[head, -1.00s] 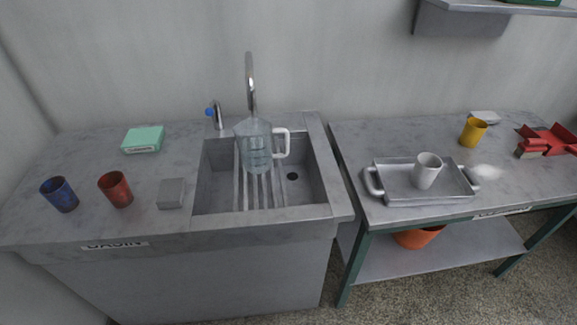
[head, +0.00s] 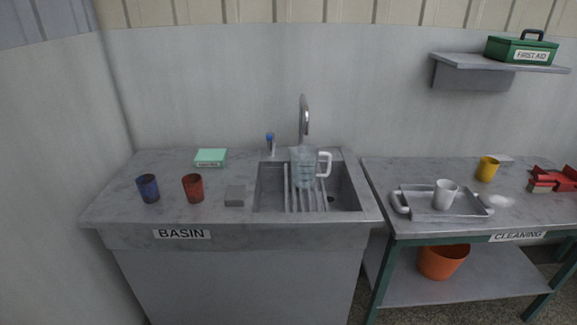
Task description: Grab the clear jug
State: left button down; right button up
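The clear jug (head: 303,168) stands upright in the basin's sink (head: 347,190), on or over the slatted rack (head: 291,201) and below the tall curved tap (head: 304,119). Its white handle (head: 325,165) points to the right. The jug is see-through and looks faintly blue. Neither of my grippers shows in the head view.
A blue cup (head: 148,188), a red cup (head: 193,188), a grey block (head: 235,195) and a green box (head: 211,157) are on the counter left of the sink. The cleaning table at right holds a tray (head: 420,210) with a white mug (head: 445,194), and a yellow cup (head: 488,168).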

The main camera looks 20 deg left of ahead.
aim_at(304, 157)
jog(key=u, duration=0.75)
jog(key=i, duration=0.9)
jog(key=u, duration=0.4)
